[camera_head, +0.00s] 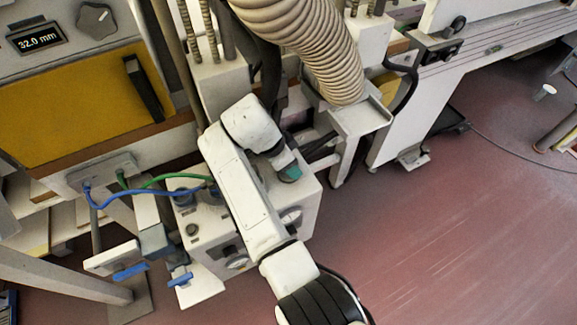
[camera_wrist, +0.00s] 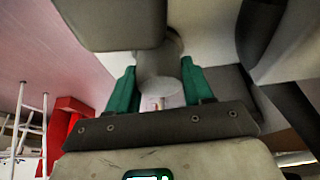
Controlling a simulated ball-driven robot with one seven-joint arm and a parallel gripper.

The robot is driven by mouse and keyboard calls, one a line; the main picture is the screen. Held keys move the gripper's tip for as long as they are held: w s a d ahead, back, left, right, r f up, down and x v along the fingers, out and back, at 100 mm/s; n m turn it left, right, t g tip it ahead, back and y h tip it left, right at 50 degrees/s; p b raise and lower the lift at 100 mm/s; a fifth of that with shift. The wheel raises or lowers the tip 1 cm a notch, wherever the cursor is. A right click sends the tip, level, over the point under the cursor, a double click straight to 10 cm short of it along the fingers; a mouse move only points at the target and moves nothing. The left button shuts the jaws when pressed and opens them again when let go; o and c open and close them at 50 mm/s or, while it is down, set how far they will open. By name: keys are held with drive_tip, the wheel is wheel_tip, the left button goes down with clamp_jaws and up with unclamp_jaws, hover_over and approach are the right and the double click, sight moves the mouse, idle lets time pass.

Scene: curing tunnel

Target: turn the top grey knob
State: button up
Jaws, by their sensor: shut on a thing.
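My gripper (camera_head: 291,173) is beside the pale box (camera_head: 214,244), with only a bit of its teal finger showing in the head view. In the wrist view its two teal fingers (camera_wrist: 159,92) are shut on a grey round knob (camera_wrist: 158,62), one on each side of it. The held knob is hidden in the head view, and its turn angle cannot be told. Other round grey knobs show on the box, one at the right (camera_head: 291,216) and one lower down (camera_head: 236,263). A lobed grey knob (camera_head: 97,20) is on the far upper-left panel, well away from my gripper.
A ribbed hose (camera_head: 305,38) hangs above my arm. Blue and green cables (camera_head: 150,192) run to the box's left side. Blue-handled valves (camera_head: 131,271) stand at lower left. A display (camera_head: 38,39) reads 32.0 mm. The reddish floor at right is mostly clear.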

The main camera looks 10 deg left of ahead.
drive_tip(key=m+g+b, duration=0.1)
drive_tip(key=m+b, duration=0.2)
drive_tip(key=shift+f+m, duration=0.15)
drive_tip(key=shift+m, duration=0.15)
drive_tip(key=shift+m+g+h+b, duration=0.3)
drive_tip(key=shift+m+g+b, duration=0.3)
drive_tip(key=shift+m+b, duration=0.5)
drive_tip(key=shift+m, duration=0.4)
drive_tip(key=o, duration=1)
drive_tip(key=shift+r, duration=0.25)
